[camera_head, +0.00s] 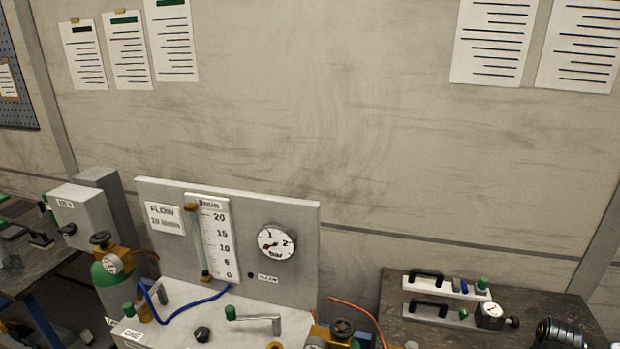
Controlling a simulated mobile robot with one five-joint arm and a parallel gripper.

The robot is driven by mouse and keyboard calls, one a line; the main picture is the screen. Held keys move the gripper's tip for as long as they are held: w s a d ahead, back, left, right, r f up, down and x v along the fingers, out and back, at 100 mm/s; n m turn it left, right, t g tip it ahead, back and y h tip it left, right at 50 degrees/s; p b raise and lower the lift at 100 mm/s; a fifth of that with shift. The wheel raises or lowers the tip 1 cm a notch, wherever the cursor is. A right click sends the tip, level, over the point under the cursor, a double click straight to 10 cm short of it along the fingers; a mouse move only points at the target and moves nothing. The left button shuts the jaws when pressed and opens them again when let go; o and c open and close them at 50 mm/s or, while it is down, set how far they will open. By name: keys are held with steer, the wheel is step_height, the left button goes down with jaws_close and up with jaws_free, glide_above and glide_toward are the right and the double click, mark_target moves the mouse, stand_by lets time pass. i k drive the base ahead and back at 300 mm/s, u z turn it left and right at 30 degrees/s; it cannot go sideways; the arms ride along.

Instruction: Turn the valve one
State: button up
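No valve in view carries a readable "one" label, so I cannot tell which is valve one. A dark handwheel (100,238) sits on the brass regulator of a green gas cylinder (112,282) at the left. A second dark handwheel (342,328) shows at the bottom, cut by the frame edge. A black knob (201,333) and a metal lever with a green grip (231,313) are on a pale box (180,318) at the bottom. Its small label is only partly legible. My gripper is not in view.
A grey panel (300,214) behind the box carries a flow tube (213,240) and a round bar gauge (276,242). A blue hose (190,315) curves over the box. A dark bench (395,285) at right holds black-handled units and a small gauge (490,311).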

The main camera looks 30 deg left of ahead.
mark_target(99, 238)
steer(key=u, duration=2.55)
steer(key=k, duration=0.5)
steer(key=u, duration=0.4)
steer(key=i, duration=1.6)
steer(key=u, duration=1.05)
steer(key=i, duration=0.25)
steer(key=u, duration=0.05)
steer(key=k, duration=0.8)
steer(key=u, duration=0.15)
steer(key=i, duration=0.55)
steer(key=z, duration=0.05)
